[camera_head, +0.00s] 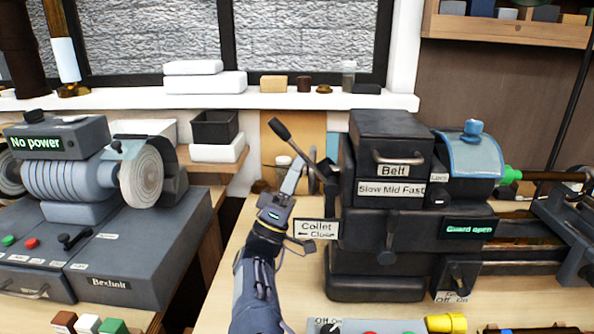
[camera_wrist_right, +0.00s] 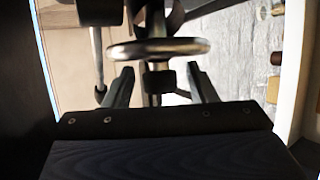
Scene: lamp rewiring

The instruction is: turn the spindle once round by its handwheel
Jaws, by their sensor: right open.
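The handwheel (camera_wrist_right: 185,47) shows in the right wrist view as a shiny metal rim seen nearly edge-on, just beyond my right fingertips. My right gripper (camera_wrist_right: 160,80) is open, with its two fingers apart on either side of a dark part below the rim. Whether either finger touches it I cannot tell. In the head view my right gripper (camera_head: 293,180) is at the left end of the dark lathe headstock (camera_head: 385,245). The wheel is hard to make out there. My left gripper is not in view.
A dark lever (camera_head: 292,140) rises above my right gripper. The "Collet Close" sign (camera_head: 317,229) is close to its right. The guard (camera_head: 470,155) is blue, with a "Guard open" display (camera_head: 468,228) below. A polishing machine (camera_head: 110,240) stands left. Bare bench (camera_head: 225,300) lies between.

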